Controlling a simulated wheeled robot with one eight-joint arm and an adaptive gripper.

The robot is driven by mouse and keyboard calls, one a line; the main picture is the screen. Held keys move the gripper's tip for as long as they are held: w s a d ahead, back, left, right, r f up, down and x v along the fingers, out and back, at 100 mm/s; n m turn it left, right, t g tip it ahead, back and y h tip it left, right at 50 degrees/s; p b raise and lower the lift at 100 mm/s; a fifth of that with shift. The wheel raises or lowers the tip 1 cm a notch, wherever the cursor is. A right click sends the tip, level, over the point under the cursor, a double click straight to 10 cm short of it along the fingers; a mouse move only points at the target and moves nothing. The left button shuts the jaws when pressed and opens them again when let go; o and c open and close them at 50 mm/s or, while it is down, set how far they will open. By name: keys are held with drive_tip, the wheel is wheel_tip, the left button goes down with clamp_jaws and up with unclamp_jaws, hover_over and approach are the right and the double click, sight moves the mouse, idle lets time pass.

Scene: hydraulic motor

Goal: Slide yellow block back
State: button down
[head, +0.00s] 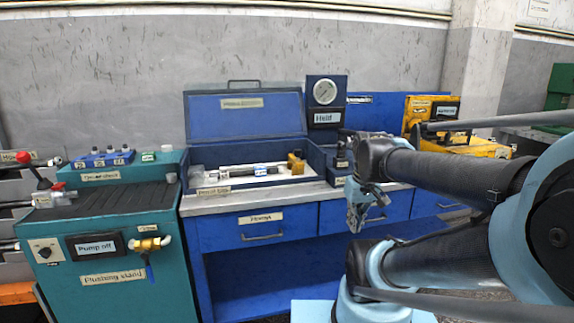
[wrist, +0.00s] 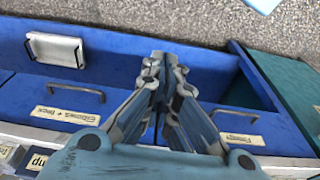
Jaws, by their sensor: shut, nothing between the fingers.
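A small yellow block (head: 295,164) stands at the right end inside the open blue case (head: 196,183) on the workbench. A dark rod-like part with a white and blue piece (head: 262,170) lies to its left. My gripper (head: 356,222) hangs in front of the bench, right of and lower than the block, clear of it. In the wrist view my gripper (wrist: 169,58) is shut and empty, with the blue drawer fronts and the floor behind it. The yellow block is not in the wrist view.
The blue bench (head: 250,224) has handled drawers. A gauge panel (head: 325,100) stands behind the case's right end, and a small dark unit (head: 342,160) sits beside it. A teal flushing stand (head: 110,215) is at left, yellow equipment (head: 465,146) at right.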

sight(294, 159)
drive_tip(key=w+a+r+n+g+y, duration=0.1)
drive_tip(key=w+a+r+n, duration=0.65)
drive_tip(key=w, duration=0.45)
drive_tip(key=w+a+r+n+g+y, duration=0.1)
drive_tip(key=w+a+r+n+y, duration=0.1)
drive_tip(key=w+a+r+n, duration=0.8)
drive_tip(key=w+a+f+g, duration=0.1)
drive_tip(key=w+a, duration=0.1)
drive_tip(key=w, duration=0.3)
drive_tip(key=w+a+f, duration=0.1)
drive_tip(key=w+a, duration=0.2)
drive_tip(key=w, duration=0.1)
drive_tip(key=shift+n, duration=0.45)
drive_tip(key=x, duration=0.9)
drive_tip(key=shift+w+d+f, duration=0.1)
drive_tip(key=shift+w+d, duration=0.15)
drive_tip(key=shift+d, duration=0.4)
drive_tip(key=shift+w+d, duration=0.15)
drive_tip(key=shift+d, duration=0.4)
drive_tip(key=shift+w+d, duration=0.25)
drive_tip(key=shift+d, duration=0.6)
